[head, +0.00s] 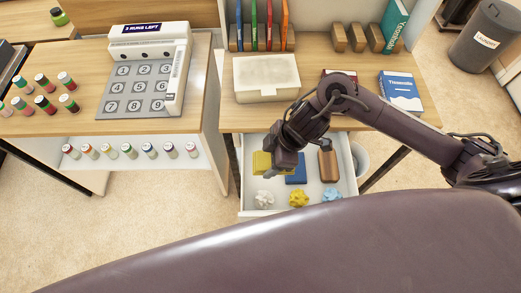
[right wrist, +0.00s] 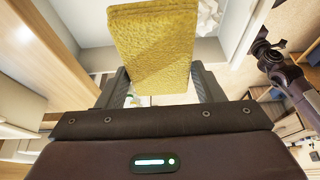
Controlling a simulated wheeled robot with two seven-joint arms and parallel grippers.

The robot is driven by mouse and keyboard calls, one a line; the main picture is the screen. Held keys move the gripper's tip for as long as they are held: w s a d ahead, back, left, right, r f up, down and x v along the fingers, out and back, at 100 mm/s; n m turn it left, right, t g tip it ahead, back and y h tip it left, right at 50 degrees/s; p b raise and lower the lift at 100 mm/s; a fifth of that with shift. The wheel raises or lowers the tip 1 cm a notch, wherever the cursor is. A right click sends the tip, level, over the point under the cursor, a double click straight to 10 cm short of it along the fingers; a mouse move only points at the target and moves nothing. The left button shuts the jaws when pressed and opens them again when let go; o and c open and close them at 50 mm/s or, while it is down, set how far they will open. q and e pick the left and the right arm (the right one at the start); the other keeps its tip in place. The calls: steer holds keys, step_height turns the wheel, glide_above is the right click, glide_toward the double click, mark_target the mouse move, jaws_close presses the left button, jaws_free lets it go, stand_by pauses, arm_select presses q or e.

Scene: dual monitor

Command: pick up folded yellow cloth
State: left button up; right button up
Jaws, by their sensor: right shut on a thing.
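The folded yellow cloth (head: 261,163) is at the left side of the open white drawer in the head view. In the right wrist view the yellow cloth (right wrist: 152,50) stands large between the two dark fingers. My right gripper (head: 272,172) reaches down over the drawer and is shut on the cloth; it also shows in the right wrist view (right wrist: 160,90). The gripper hides part of the cloth, and I cannot tell whether the cloth touches the drawer floor. My left gripper is not in view.
The open drawer (head: 234,190) also holds a blue folded item (head: 296,174), a brown block (head: 327,166) and crumpled white, yellow and light-blue pieces in front. A white box (head: 266,78) and books stand on the desk above. A keypad board (head: 140,90) is on the left table.

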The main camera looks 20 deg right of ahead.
steer(key=shift+s+d+b, duration=0.4)
steer(key=shift+s+d, duration=0.65)
steer(key=shift+s, duration=1.35)
steer(key=shift+s+d+b, duration=0.45)
steer(key=shift+s+d, duration=0.6)
steer(key=shift+s, duration=1.35)
steer(key=shift+s+d+b, duration=0.4)
steer(key=shift+s+d, duration=0.65)
steer(key=shift+s, duration=1.35)
